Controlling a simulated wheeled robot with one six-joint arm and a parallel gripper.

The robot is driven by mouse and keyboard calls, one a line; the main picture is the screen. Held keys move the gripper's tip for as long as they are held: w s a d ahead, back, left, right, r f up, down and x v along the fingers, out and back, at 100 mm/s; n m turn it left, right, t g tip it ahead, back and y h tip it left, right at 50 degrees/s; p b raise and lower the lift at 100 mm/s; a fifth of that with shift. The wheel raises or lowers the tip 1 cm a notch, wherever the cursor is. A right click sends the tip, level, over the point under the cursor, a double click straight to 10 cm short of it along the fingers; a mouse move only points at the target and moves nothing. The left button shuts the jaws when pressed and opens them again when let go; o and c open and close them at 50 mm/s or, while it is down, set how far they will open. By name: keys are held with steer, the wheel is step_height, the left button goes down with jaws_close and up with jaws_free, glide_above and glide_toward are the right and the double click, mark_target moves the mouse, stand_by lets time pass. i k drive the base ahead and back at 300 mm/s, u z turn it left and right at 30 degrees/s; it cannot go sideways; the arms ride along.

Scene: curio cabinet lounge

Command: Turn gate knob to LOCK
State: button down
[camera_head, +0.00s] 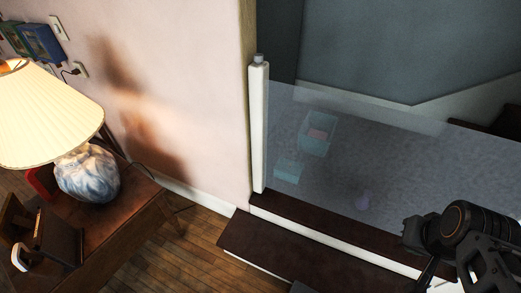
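The gate has a white upright post (258,130) against the wall's end, with a see-through panel (310,170) stretching right from it. A small grey knob (260,58) caps the post's top. Any LOCK marking on it is too small to read, so I cannot tell its setting. My black arm enters at the lower right. The part that may be my gripper (415,238) is there, well right of and below the knob and apart from it. Its fingers are not clearly visible.
A wooden side table (120,222) with a lit lamp (88,172) stands at left. A dark wooden step (275,245) lies in front of the gate. Some wooden floor (185,250) is bare.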

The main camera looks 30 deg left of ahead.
mark_target(258, 58)
steer(key=k, duration=0.5)
steer(key=u, duration=1.35)
steer(key=i, duration=0.6)
steer(key=z, duration=0.35)
steer(key=k, duration=0.5)
steer(key=u, duration=1.1)
steer(key=i, duration=0.9)
